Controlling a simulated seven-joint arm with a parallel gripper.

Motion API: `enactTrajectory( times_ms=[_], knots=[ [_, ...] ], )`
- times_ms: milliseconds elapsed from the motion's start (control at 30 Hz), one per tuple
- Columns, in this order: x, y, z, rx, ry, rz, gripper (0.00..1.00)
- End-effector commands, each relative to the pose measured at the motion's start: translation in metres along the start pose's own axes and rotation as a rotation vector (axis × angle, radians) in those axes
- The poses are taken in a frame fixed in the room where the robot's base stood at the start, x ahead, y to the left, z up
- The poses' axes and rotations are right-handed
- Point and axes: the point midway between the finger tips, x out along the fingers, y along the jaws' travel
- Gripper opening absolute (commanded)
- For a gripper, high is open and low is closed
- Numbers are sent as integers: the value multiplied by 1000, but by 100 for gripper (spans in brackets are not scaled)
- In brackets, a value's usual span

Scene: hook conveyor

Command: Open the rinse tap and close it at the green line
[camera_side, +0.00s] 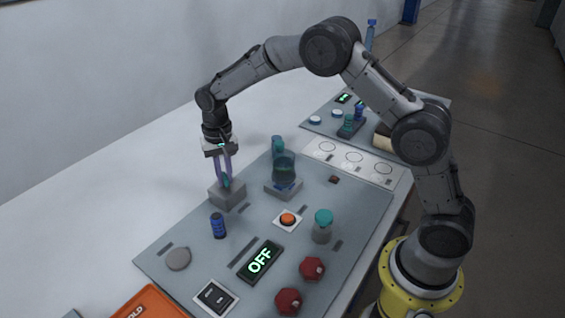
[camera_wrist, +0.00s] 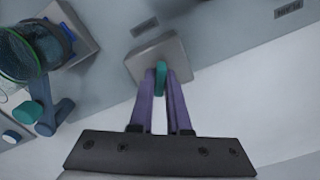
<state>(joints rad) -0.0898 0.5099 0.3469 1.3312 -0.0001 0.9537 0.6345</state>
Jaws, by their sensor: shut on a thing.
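My gripper (camera_side: 227,184) points down with its two purple fingers shut on a small teal lever that stands on a grey block (camera_side: 228,198). The lever (camera_wrist: 161,76) shows between the fingers in the wrist view, above the grey block (camera_wrist: 160,55). A clear, dark-tinted vessel (camera_side: 284,168) stands on a grey base to the right of the block. The vessel (camera_wrist: 22,55) is at the upper left of the wrist view, with a thin green ring around it. I cannot tell its liquid level. A teal and blue fitting (camera_side: 277,143) stands behind the vessel.
On the panel are a dark blue cylinder (camera_side: 218,226), an orange button (camera_side: 288,219), a teal-capped jar (camera_side: 323,226), an OFF display (camera_side: 260,262), red knobs (camera_side: 312,268) and a rocker switch (camera_side: 215,297). An orange tray (camera_side: 150,303) lies at the front left.

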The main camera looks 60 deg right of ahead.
Motion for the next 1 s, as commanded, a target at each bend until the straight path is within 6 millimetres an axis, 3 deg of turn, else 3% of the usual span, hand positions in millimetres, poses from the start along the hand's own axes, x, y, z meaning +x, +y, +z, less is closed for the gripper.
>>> enactTrajectory(
  times_ms=[400,733,767,1000],
  knots=[
    [-1,0,0,-518,2,0,0],
    [0,0,0,-598,1,0,0],
    [0,0,0,-597,1,0,20],
    [0,0,0,-596,1,0,63]
  ],
)
